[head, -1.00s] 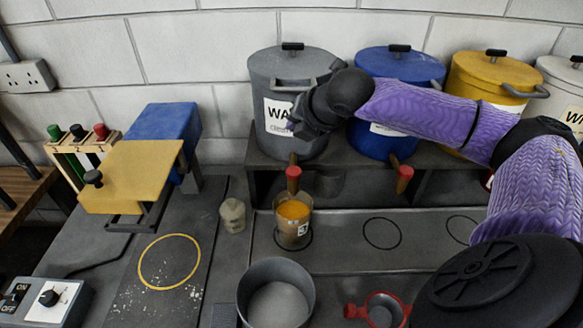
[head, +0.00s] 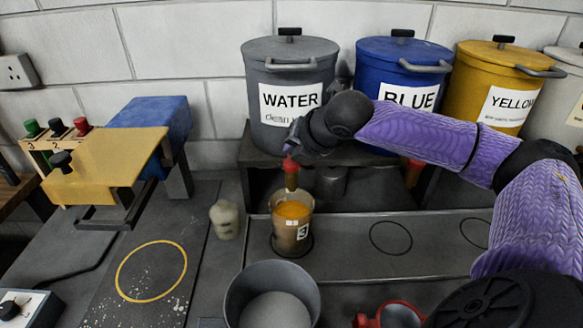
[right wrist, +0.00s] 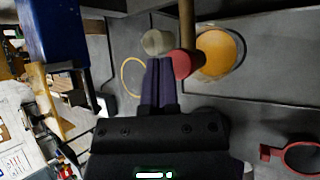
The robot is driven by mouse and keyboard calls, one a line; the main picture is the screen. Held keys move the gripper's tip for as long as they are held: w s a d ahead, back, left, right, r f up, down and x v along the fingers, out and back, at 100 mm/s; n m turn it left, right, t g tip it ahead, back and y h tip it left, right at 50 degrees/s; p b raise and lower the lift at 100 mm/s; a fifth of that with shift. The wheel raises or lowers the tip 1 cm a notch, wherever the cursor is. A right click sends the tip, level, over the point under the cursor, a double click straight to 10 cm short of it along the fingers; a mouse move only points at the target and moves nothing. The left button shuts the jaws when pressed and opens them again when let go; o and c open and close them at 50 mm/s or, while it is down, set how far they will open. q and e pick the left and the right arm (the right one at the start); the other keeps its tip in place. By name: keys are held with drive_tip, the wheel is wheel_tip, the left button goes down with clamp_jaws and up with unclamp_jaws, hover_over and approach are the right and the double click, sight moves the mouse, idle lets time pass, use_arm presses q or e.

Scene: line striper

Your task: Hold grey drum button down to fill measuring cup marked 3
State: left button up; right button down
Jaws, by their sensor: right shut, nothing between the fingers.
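The grey drum (head: 262,78) labelled WATER stands on a shelf at the back. Its red button (head: 291,164) sits on the tap below it, and the button also shows in the right wrist view (right wrist: 183,65). The measuring cup marked 3 (head: 293,242) stands upright under this tap and holds orange liquid; the liquid also shows in the right wrist view (right wrist: 215,53). My right gripper (head: 293,143) is shut and empty, with its fingertips just above the red button. In the right wrist view the fingertips (right wrist: 160,62) appear beside it; contact is unclear. My left gripper is out of view.
The blue drum (head: 385,62) and yellow drum (head: 480,80) stand to the right. A grey pot (head: 236,304) and a red-handled cup (head: 385,318) are in front. A small pale container (head: 225,220) stands left of the measuring cup. Two ring marks on the right are empty.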

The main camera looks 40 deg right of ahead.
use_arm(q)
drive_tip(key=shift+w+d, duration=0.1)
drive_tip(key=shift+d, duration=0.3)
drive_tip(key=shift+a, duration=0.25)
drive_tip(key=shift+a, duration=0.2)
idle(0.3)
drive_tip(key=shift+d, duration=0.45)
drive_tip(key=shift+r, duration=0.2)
use_arm(e)
drive_tip(key=shift+f, duration=0.15)
drive_tip(key=shift+f, duration=0.15)
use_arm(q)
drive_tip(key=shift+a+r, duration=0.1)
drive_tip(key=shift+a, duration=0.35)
use_arm(e)
drive_tip(key=shift+f, duration=0.15)
